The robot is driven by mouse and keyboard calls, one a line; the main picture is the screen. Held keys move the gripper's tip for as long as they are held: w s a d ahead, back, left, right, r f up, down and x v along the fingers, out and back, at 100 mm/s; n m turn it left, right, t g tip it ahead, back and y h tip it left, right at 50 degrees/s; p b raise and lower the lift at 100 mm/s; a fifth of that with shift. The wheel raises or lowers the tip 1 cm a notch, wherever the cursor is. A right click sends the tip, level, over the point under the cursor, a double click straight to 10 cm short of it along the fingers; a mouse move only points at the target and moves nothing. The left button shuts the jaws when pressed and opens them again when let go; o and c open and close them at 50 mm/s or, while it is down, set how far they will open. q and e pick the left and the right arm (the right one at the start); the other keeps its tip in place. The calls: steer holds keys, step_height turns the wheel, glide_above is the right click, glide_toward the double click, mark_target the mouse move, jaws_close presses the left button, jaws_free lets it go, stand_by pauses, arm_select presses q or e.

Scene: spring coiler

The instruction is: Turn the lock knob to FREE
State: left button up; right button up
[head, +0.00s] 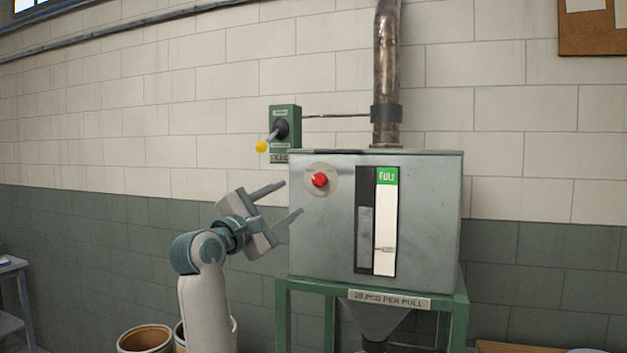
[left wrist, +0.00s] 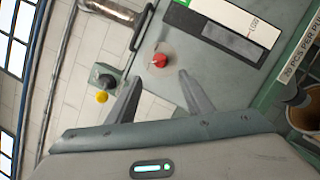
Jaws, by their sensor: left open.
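A red knob (head: 319,180) on a round plate is on the front of the grey metal box (head: 330,235), near its upper left corner. I take it for the lock knob; no FREE mark is readable. It also shows in the left wrist view (left wrist: 160,61), ahead of and between the fingers. My left gripper (head: 290,198) is open and empty, left of the knob and apart from it; it also shows in the left wrist view (left wrist: 156,86). My right gripper is not in view.
A green wall box (head: 285,115) with a yellow-tipped lever (head: 262,147) is above left of the knob. A gauge strip (head: 385,225) marked FULL is right of it. A green stand (head: 448,305) carries the metal box. Buckets (head: 145,338) stand low at left.

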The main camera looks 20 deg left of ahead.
mark_target(316, 182)
arm_select(q)
steer(key=p+x, duration=0.4)
steer(key=x, duration=0.7)
steer(key=shift+w+d+r+p, duration=0.1)
steer(key=shift+r+p, duration=0.05)
steer(key=shift+p, duration=0.2)
steer(key=shift+w+d, duration=0.15)
steer(key=shift+w, duration=0.55)
steer(key=c, duration=1)
